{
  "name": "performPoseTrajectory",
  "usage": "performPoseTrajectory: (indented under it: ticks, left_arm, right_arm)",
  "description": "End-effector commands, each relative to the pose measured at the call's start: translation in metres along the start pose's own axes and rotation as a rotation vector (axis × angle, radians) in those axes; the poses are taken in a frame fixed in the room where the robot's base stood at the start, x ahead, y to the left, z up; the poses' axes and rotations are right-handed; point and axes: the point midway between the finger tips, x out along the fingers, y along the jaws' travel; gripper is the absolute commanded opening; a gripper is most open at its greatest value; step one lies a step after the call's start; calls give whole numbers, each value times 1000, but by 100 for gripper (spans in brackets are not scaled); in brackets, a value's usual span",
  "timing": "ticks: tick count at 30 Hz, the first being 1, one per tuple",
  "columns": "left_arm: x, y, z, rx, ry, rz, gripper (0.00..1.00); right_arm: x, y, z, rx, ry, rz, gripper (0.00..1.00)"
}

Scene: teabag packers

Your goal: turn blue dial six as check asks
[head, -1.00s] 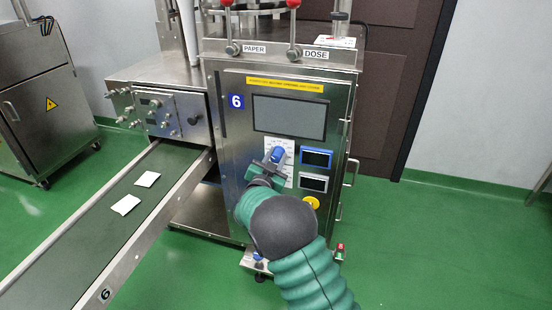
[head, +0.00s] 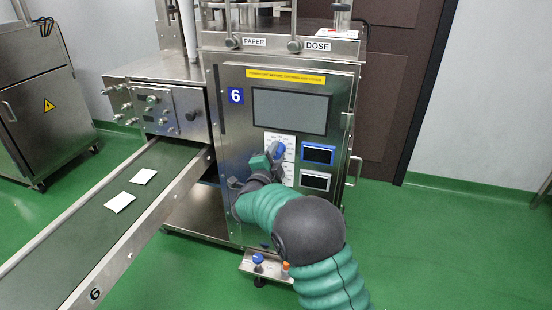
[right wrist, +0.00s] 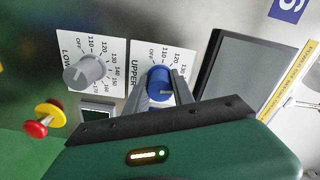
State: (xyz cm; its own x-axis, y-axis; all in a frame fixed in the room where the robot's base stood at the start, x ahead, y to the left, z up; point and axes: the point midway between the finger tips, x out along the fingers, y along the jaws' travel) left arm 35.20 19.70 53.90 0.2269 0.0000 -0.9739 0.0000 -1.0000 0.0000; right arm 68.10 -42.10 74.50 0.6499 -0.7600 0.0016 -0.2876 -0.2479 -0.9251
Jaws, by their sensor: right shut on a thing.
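The blue dial (head: 278,149) sits on the white scale plate (head: 287,140) on the front of machine 6. In the right wrist view the blue dial (right wrist: 158,84) is on a plate lettered UPPER, with a scale from OFF upward. My right gripper (head: 267,158) is shut on the blue dial, one finger on each side (right wrist: 158,98). A pale line shows on the dial's face, but its exact reading is hard to tell. The blue-framed display (head: 318,154) is right of the dial; its text is unreadable. My left gripper is not in view.
A grey dial (right wrist: 82,74) on its own scale plate and a red-and-yellow button (right wrist: 43,120) are near my right gripper. A white-framed display (head: 314,181) is below the blue-framed one. A conveyor (head: 75,235) carries two white teabags at left.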

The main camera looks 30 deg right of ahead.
Motion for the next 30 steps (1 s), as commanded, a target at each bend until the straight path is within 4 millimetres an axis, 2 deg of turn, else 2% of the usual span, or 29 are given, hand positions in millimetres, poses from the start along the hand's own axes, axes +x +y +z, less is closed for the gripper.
performPoseTrajectory:
  ticks: [1, 9, 24, 25, 30]
  left_arm:
    - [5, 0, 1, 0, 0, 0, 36]
    - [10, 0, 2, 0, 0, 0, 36]
    - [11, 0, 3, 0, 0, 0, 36]
    - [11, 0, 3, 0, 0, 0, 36]
    - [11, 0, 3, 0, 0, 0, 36]
  right_arm:
    - [0, 6, 1, 21, 0, 7, 0]
    - [-1, 6, 1, 107, -1, 10, 0]
    - [-1, 7, 1, 124, -1, 13, 0]
    - [-1, 8, 1, 124, -1, 13, 32]
    - [0, 6, 1, 124, -1, 10, 51]
